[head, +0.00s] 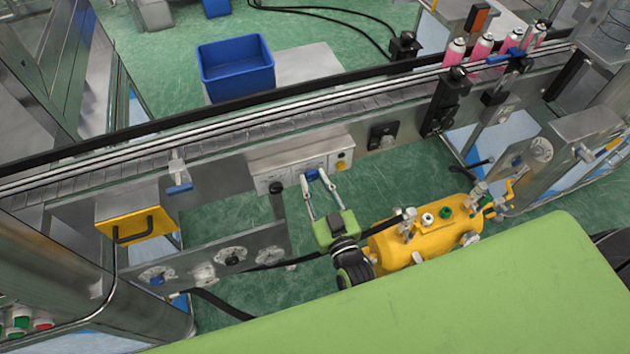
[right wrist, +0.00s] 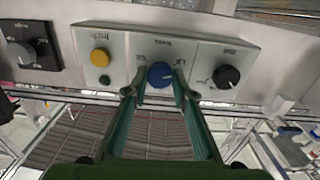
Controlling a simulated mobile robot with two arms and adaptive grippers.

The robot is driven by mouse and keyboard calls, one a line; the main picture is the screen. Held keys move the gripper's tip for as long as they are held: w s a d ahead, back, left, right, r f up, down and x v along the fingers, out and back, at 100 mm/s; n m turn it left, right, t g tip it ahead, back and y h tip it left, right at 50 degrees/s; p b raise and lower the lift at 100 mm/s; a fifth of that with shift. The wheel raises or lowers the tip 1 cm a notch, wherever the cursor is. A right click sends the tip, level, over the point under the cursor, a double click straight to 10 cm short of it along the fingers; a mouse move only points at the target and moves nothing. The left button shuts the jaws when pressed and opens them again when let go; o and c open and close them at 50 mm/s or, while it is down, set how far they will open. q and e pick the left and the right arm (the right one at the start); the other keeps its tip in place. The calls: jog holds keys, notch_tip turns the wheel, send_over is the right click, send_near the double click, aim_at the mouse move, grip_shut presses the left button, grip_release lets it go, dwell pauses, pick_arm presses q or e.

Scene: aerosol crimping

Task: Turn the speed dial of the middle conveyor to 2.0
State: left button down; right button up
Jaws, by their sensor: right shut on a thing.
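The middle conveyor's silver control panel (head: 262,160) is on the near side of the long conveyor. It has a blue knob (right wrist: 160,75), a black knob (right wrist: 227,77) and a yellow button (right wrist: 100,57). My right gripper (head: 310,175) is shut on the blue knob, with one finger on each side; the knob also shows in the head view (head: 312,173). The black knob stands clear of the fingers. The panel lettering appears upside down in the right wrist view, and I cannot read a dial value. My left gripper is not in view.
A separate black dial box (head: 383,136) is to the right of the panel. A yellow tank (head: 412,242) with valves is close beside my right arm. Pink cans (head: 455,52) stand on the conveyor at the far right. A blue bin (head: 237,68) is behind the conveyor.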

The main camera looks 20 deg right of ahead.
jog(key=m, duration=0.8)
jog(key=shift+m, duration=0.3)
dwell(0.3)
jog(key=o, duration=1.1)
jog(key=s, duration=1.2)
jog(key=shift+d, duration=0.3)
